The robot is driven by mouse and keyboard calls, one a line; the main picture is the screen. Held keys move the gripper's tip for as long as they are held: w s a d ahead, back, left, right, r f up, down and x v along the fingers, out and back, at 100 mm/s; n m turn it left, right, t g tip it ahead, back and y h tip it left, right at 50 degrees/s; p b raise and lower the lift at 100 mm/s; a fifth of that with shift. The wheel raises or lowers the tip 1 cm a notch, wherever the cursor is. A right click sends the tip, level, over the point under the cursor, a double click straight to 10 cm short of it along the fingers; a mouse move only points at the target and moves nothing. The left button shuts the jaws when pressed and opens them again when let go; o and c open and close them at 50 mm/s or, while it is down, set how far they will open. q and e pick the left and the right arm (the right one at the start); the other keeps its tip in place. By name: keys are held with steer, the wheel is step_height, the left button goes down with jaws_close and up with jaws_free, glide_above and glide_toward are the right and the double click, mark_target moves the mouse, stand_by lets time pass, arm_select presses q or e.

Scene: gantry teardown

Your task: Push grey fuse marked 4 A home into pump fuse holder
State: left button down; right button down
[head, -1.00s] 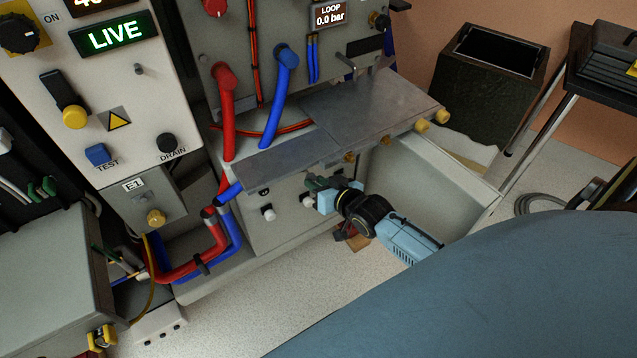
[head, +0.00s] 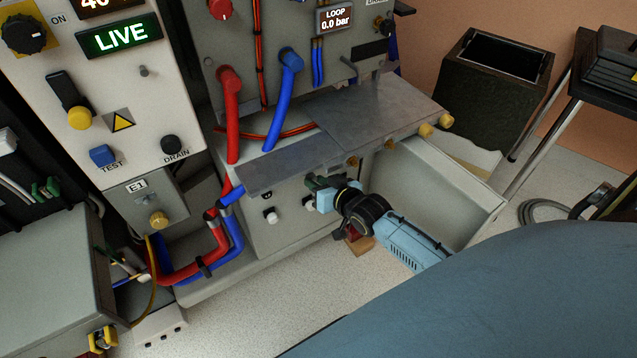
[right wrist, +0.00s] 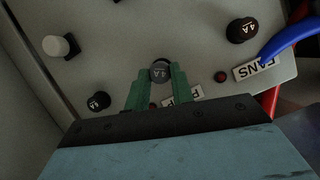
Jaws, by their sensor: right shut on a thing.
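The grey fuse marked 4 A (right wrist: 161,72) is between the green fingers of my right gripper (right wrist: 160,80) in the right wrist view, its marked end facing the camera. It is in line with a dark round holder on the grey panel, just beside a PUMP label (right wrist: 185,94) that a finger partly covers. How deep the fuse sits cannot be told. In the head view my right gripper (head: 318,184) is at the panel front under the metal shelf, and the fuse is hidden there. My left gripper is not in view.
The metal shelf (head: 292,163) overhangs the gripper. An open drawer (head: 440,190) is to its right. Red and blue hoses (head: 232,235) run at the left.

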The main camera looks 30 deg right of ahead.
steer(key=shift+w, duration=0.15)
steer(key=shift+w+b, duration=0.3)
steer(key=shift+w, duration=0.55)
steer(key=c, duration=1.1)
jaws_free()
